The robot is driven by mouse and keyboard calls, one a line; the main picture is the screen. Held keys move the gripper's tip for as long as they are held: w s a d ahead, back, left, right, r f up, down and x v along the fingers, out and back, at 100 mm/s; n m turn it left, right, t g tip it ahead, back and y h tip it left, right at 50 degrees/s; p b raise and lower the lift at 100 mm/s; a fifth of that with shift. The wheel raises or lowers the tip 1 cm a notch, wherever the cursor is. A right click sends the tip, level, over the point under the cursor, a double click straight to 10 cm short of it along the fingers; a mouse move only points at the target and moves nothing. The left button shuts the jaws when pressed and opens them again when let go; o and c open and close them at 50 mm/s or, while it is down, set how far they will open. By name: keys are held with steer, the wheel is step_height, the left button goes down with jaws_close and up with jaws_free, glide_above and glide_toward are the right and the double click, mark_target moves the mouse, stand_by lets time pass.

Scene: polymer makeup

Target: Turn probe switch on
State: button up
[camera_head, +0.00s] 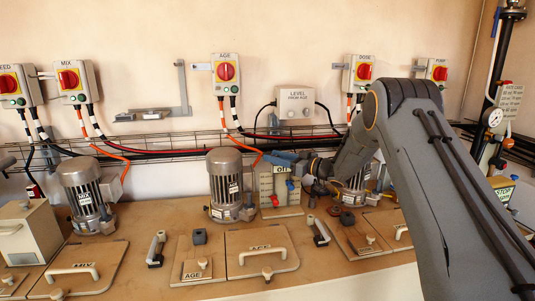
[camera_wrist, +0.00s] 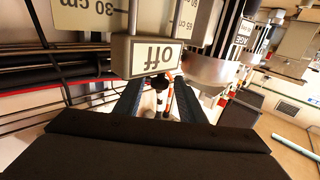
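The probe unit is a pale block (camera_head: 281,187) with small label plates, standing at the bench's back, right of the middle motor. One grey block lettered "off" (camera_wrist: 155,55) shows upside down in the wrist view, close ahead of my fingers. Plates marked "30 cm" (camera_wrist: 82,12) and "45 cm" (camera_wrist: 186,18) are beside it. My gripper (camera_wrist: 158,92) has its two dark fingers apart, with a gap between them and no held object visible. In the head view my gripper (camera_head: 281,159) is just above the probe block. I cannot tell whether it touches the block.
A motor (camera_head: 228,184) stands close left of the probe block, and another (camera_head: 356,188) is partly behind my arm. Cables and a wire tray (camera_head: 180,148) run along the wall behind. A LEVEL box (camera_head: 296,101) hangs above. Lids with handles (camera_head: 262,254) lie in front.

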steer(key=shift+p+x, duration=0.45)
steer(key=shift+x, duration=1.6)
steer(key=shift+c, duration=0.5)
jaws_close()
